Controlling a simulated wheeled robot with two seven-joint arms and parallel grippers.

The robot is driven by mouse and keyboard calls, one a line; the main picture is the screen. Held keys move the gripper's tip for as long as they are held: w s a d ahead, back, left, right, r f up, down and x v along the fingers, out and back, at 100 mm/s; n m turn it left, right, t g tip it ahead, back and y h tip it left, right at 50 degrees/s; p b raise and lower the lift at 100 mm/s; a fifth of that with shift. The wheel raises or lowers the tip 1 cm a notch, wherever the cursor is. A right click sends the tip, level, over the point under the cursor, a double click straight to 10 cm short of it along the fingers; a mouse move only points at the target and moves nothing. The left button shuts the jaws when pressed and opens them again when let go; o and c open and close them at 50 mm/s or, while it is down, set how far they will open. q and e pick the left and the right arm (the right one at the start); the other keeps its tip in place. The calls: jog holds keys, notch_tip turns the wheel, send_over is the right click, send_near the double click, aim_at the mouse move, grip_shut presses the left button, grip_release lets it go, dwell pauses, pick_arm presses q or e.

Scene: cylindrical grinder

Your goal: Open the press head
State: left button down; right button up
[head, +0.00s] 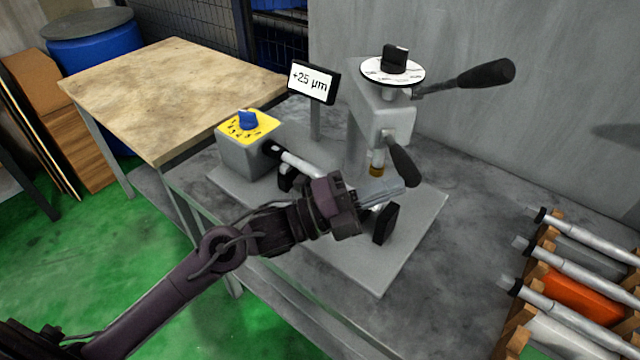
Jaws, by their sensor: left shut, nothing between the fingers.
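The press (380,117) stands on a grey base plate (380,275) in the head view. Its grey head carries a white round disc with a black knob (395,58) on top. A long black-handled lever (485,75) reaches out to the right from the top. A shorter black handle (403,165) angles down from the head's front. A brass-coloured tip (377,170) points down below the head. My left gripper (398,191) is shut and empty, just below the tip and the short handle; I cannot tell whether it touches either. It hides part of the base plate. My right gripper is not in view.
A grey box with a yellow dial face and blue knob (248,120) stands left, with a metal shaft (302,165) beside it. A display (313,83) reads +25 µm. A black block (385,223) is by my gripper. A rack of shafts (570,285) stands right.

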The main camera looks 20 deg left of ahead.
pick_arm(q)
jog(key=w+d+n+t+y+b, duration=0.3)
jog(key=w+d+n+t+y, duration=0.2)
jog(key=d, duration=0.7)
jog(key=shift+w+d+n+t+y+b, duration=0.2)
jog(key=shift+w+n+t+y+b, duration=0.15)
jog(key=shift+w+t+y, duration=1.1)
jog(key=shift+w+a+h, duration=0.1)
jog(key=shift+w+h, duration=0.15)
